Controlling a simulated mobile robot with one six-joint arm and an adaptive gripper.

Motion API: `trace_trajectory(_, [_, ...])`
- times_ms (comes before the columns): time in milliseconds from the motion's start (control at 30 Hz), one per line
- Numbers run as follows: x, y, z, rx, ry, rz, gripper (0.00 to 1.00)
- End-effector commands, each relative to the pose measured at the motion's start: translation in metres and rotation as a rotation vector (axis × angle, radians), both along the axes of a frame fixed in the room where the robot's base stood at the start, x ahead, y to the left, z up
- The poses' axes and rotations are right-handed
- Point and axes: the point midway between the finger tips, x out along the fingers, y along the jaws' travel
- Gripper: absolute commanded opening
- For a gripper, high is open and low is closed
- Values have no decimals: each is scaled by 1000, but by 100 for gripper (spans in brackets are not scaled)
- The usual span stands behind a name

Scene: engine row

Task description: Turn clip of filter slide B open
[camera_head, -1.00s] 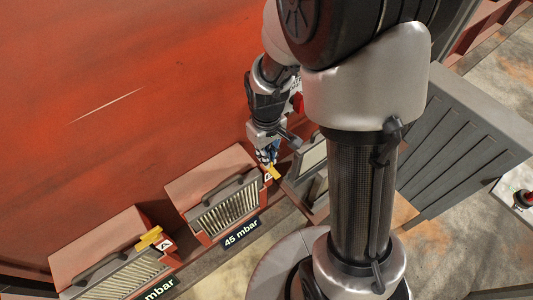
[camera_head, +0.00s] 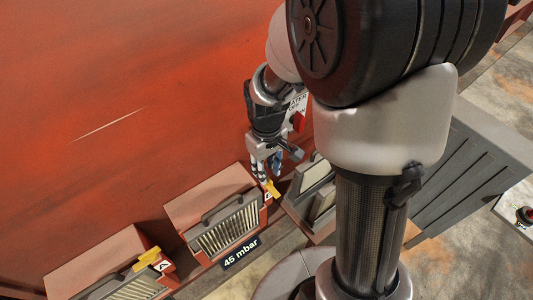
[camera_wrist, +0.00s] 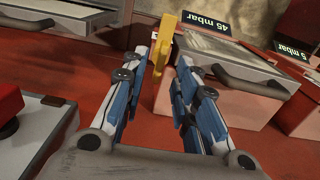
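Filter slide B (camera_head: 228,228) is a reddish box with a grille and a dark handle, second from the left in the head view. Its yellow clip (camera_head: 272,189) sits at the upper right corner by a small tag. The clip also shows in the wrist view (camera_wrist: 165,46), standing up between and just beyond my fingertips. My gripper (camera_head: 266,175) points down close above the clip. In the wrist view my gripper (camera_wrist: 166,58) is open, with blue fingers apart on either side of the clip. I cannot tell whether either finger touches it.
Filter slide A (camera_head: 120,285) with its own yellow clip (camera_head: 147,259) stands lower left. A "45 mbar" label (camera_head: 241,253) lies before slide B. A grey-framed unit (camera_head: 312,190) stands close right of my gripper. The red wall (camera_head: 120,100) rises behind.

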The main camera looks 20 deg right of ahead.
Motion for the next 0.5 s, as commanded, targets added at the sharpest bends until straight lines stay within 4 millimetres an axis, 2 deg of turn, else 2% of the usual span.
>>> trace_trajectory(100, [2, 0, 29, 0, -9, 0, 28])
trace_trajectory(300, [1, 0, 68, 0, -6, 0, 28])
trace_trajectory(500, [1, 0, 88, 0, -3, 1, 28])
